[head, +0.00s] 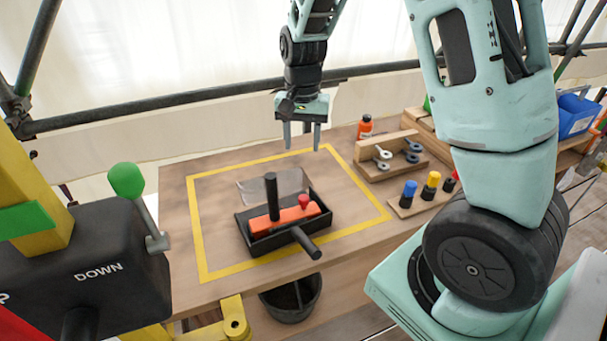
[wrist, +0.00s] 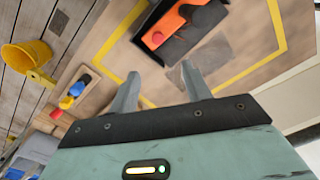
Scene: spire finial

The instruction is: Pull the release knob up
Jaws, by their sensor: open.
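A small red knob (head: 304,201) stands on top of an orange block (head: 285,220), at its right end. The block sits in a black tray (head: 256,247) on the wooden table. A black upright post (head: 271,190) rises beside the block, and a black bar (head: 305,242) sticks out toward the front right. The red knob also shows in the wrist view (wrist: 158,38). My gripper (head: 302,147) is open and empty, pointing down, above and behind the tray, apart from the knob. Its two fingers also show in the wrist view (wrist: 160,76).
A clear panel (head: 273,186) stands behind the tray, inside a yellow taped outline. A wooden holder (head: 390,160), an orange bottle (head: 365,126) and a rack of coloured pegs (head: 424,200) are at right. A green-knobbed lever (head: 127,180) on a black "DOWN" box is at left.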

